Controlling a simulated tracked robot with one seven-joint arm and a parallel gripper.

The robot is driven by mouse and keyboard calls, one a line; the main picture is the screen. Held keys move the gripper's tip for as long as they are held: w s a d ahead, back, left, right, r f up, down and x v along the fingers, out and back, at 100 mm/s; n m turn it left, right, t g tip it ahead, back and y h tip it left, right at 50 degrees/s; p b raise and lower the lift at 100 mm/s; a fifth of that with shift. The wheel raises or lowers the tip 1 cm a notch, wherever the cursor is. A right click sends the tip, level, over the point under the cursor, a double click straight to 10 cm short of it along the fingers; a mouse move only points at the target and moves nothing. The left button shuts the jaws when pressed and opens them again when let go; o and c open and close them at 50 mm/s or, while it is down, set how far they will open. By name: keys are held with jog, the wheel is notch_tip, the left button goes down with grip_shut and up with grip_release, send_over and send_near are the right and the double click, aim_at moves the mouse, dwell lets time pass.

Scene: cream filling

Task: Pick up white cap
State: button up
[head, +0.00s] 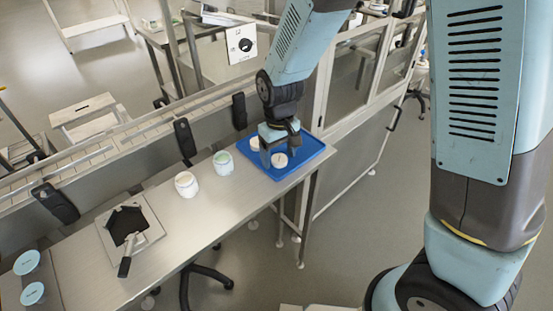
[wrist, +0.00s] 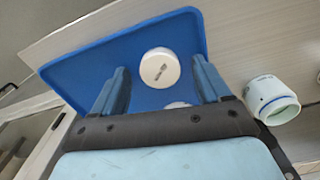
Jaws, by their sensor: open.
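Two round white caps lie on the blue tray (head: 312,147) at the far end of the steel table. One white cap (head: 279,160) is nearer the front, and the other cap (head: 255,143) is farther left, partly behind my gripper (head: 276,147). My gripper is over the tray, pointing down, open and empty. In the wrist view, one white cap (wrist: 160,68) with a small dark mark shows between the fingers (wrist: 160,66), near their tips. The second cap (wrist: 177,105) is mostly hidden behind the gripper body. Whether the fingers touch a cap cannot be told.
A white jar (head: 186,185) and a pale green jar (head: 223,163) stand on the steel table (head: 167,208) left of the tray. The green jar is close to the tray. A metal fixture (head: 130,228) with a black opening sits farther left. A rail with black brackets runs behind.

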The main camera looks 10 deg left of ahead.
jog(key=c, duration=1.1)
